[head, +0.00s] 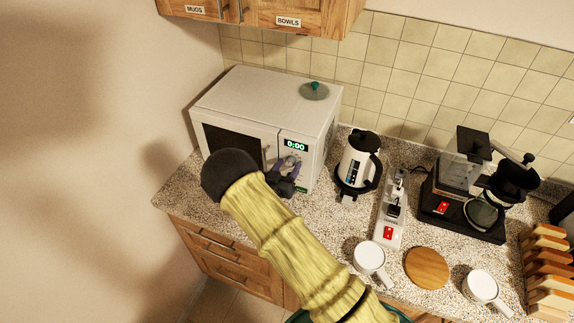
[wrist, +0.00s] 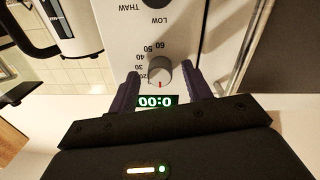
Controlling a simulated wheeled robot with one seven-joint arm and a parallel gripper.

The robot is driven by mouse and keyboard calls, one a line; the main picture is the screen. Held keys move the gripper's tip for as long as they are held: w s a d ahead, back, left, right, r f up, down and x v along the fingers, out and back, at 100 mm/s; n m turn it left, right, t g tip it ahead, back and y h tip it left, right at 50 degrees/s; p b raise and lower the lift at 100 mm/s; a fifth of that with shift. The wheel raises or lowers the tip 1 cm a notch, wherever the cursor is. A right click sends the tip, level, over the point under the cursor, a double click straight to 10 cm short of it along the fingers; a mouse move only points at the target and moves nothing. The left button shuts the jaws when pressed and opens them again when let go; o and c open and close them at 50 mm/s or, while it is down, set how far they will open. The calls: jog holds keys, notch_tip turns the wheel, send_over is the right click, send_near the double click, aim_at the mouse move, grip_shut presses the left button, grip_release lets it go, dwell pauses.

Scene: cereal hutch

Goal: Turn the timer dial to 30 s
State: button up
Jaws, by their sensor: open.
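The timer dial (wrist: 160,72) is a round grey knob on the front of the white microwave (head: 265,92). In the wrist view, which is upside down, its red mark points toward the display. Numbers from about 20 up to 60 curve along the dial's left side there. The green display (wrist: 157,101) reads 0:00 and also shows in the head view (head: 296,145). My gripper (wrist: 160,76) is open, with one dark finger on each side of the dial. Gaps seem to show between fingers and dial; contact is unclear. The gripper (head: 287,168) mostly hides the dial in the head view.
A second, dark knob (wrist: 155,3) marked THAW and LOW sits beyond the dial. A white kettle (head: 359,158) stands right of the microwave, close to my gripper. Mugs, a coaster and a coffee machine fill the counter's right.

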jog(key=c, duration=1)
jog(key=shift+o, duration=0.2)
